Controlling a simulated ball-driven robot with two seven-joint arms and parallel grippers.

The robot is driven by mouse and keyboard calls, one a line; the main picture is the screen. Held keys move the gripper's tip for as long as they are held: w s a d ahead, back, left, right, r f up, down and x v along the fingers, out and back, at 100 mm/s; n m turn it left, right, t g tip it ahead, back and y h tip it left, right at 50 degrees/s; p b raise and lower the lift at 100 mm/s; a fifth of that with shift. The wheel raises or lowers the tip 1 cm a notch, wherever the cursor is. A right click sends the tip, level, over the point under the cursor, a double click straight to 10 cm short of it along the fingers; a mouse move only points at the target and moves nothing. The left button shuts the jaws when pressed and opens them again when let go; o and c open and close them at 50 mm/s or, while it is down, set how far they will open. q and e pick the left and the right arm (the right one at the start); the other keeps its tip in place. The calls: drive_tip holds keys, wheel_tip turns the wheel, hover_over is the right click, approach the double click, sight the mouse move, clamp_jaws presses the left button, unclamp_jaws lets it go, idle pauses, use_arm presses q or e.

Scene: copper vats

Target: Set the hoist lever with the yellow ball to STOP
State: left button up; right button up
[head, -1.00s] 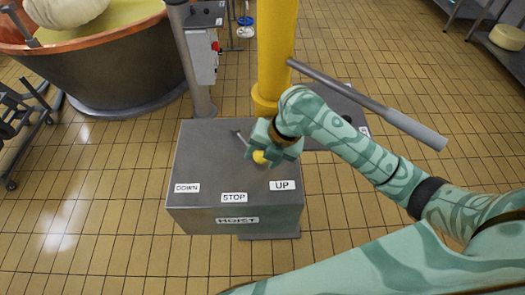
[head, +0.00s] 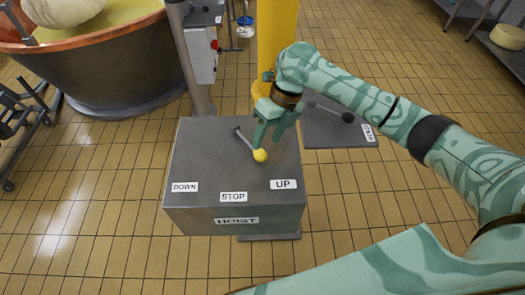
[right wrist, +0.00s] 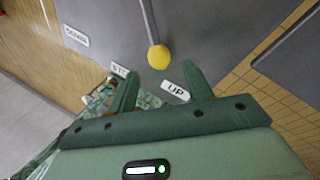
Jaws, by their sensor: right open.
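The hoist lever (head: 246,141) is a thin grey rod with a yellow ball (head: 260,155) on its end, on top of a grey box. It points towards the UP label (head: 283,184), right of the STOP label (head: 233,197); the DOWN label (head: 185,187) is at the left. My right gripper (head: 267,142) is open and empty, just behind and above the ball. In the right wrist view the ball (right wrist: 159,57) shows beyond the gap between the two fingertips (right wrist: 160,80), with no visible contact. My left gripper is not in view.
The grey hoist box (head: 200,150) stands on a tiled floor. A second grey box with a black-balled lever (head: 347,117) stands to its right. A yellow post (head: 277,45) rises behind, and a copper vat (head: 100,75) stands at the back left.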

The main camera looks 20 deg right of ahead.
sight(259, 154)
drive_tip(key=x, duration=0.4)
drive_tip(key=shift+a+f+b, duration=0.15)
drive_tip(key=shift+f+b, duration=0.25)
clamp_jaws()
drive_tip(key=shift+s+a+r+m+p, duration=0.25)
drive_tip(key=shift+a+m+p, duration=0.25)
drive_tip(key=shift+p, duration=0.35)
drive_tip(key=a+m+p, duration=0.1)
drive_tip(key=a+m+t+p, duration=0.1)
drive_tip(key=shift+s+a+p, duration=0.1)
drive_tip(key=shift+s+p, duration=0.15)
drive_tip(key=shift+p, duration=0.05)
drive_tip(key=shift+a+m+t+p, duration=0.4)
drive_tip(key=shift+a+m+p, duration=0.6)
drive_tip(key=shift+a+p, duration=0.1)
drive_tip(key=shift+w+a+f+m+t+p, duration=0.1)
drive_tip(key=shift+a+m+t+p, duration=0.1)
drive_tip(key=shift+a+m+p, duration=0.25)
drive_tip(key=shift+w+a+f+m+t+p, duration=0.1)
drive_tip(key=shift+a+m+t+p, duration=0.1)
drive_tip(key=shift+a+m+p, duration=0.25)
drive_tip(key=shift+a, duration=0.1)
